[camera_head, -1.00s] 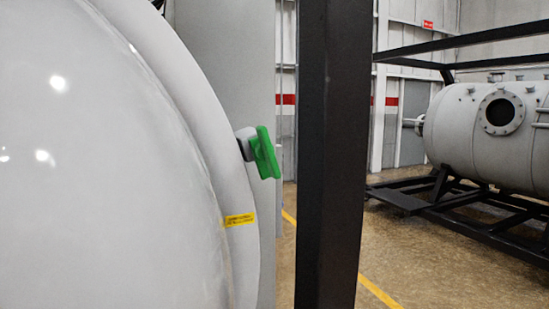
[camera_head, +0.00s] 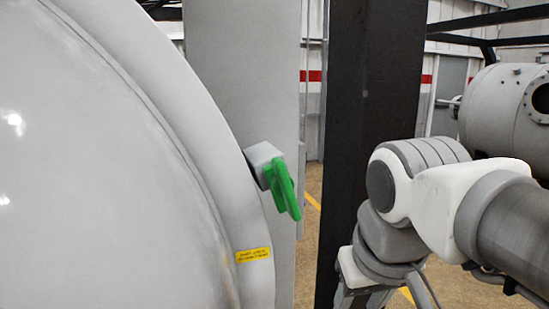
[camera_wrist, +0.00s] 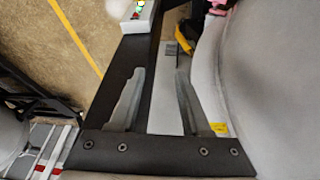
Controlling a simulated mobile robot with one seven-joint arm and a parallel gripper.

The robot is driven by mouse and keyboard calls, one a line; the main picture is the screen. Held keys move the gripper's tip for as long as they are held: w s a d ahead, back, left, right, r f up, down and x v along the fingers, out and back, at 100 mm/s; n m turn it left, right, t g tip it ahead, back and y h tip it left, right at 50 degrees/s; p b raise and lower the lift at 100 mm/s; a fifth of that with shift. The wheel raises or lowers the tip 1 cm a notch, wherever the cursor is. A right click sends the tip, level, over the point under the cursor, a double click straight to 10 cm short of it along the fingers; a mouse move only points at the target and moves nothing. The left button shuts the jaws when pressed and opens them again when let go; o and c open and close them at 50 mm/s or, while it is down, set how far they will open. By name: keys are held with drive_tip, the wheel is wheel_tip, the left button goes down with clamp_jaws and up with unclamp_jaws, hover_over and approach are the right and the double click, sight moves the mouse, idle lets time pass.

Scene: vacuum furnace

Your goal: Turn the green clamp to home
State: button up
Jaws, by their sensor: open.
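The green clamp (camera_head: 284,187) is a green handle on a grey block (camera_head: 263,158) at the right rim of the big pale round door (camera_head: 110,150). In the head view it hangs slightly tilted, its lower end to the right. My arm is at the right of that view, apart from the clamp; its gripper end is out of frame below. In the wrist view my gripper (camera_wrist: 161,72) is open with nothing between its fingers. I cannot make out the green clamp there.
A dark upright post (camera_head: 370,100) stands right of the clamp, close to my arm. A yellow label (camera_head: 253,255) is on the door rim below the clamp. Another grey vessel (camera_head: 500,110) stands behind at right. In the wrist view a grey curved surface (camera_wrist: 275,80) fills the right side.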

drive_tip(key=w+a+r+g+p, duration=0.1)
drive_tip(key=w+a+r+p, duration=0.15)
drive_tip(key=r, duration=0.45)
drive_tip(key=w+a+r+n+h+p, duration=0.1)
drive_tip(key=r+p, duration=0.2)
drive_tip(key=r, duration=0.3)
drive_tip(key=w+a+r+g+p, duration=0.1)
drive_tip(key=w+r+p, duration=0.15)
drive_tip(key=r, duration=0.45)
drive_tip(key=n+g+h+p, duration=0.1)
drive_tip(key=h, duration=0.1)
approach(288, 211)
drive_tip(key=b+x, duration=0.1)
drive_tip(key=x, duration=0.1)
drive_tip(key=b+x, duration=0.1)
drive_tip(key=x, duration=0.2)
drive_tip(key=b+x, duration=0.1)
drive_tip(key=x, duration=0.2)
drive_tip(key=shift+w+d+r, duration=0.1)
drive_tip(key=shift+d+r, duration=0.05)
drive_tip(key=shift+d, duration=0.1)
clamp_jaws()
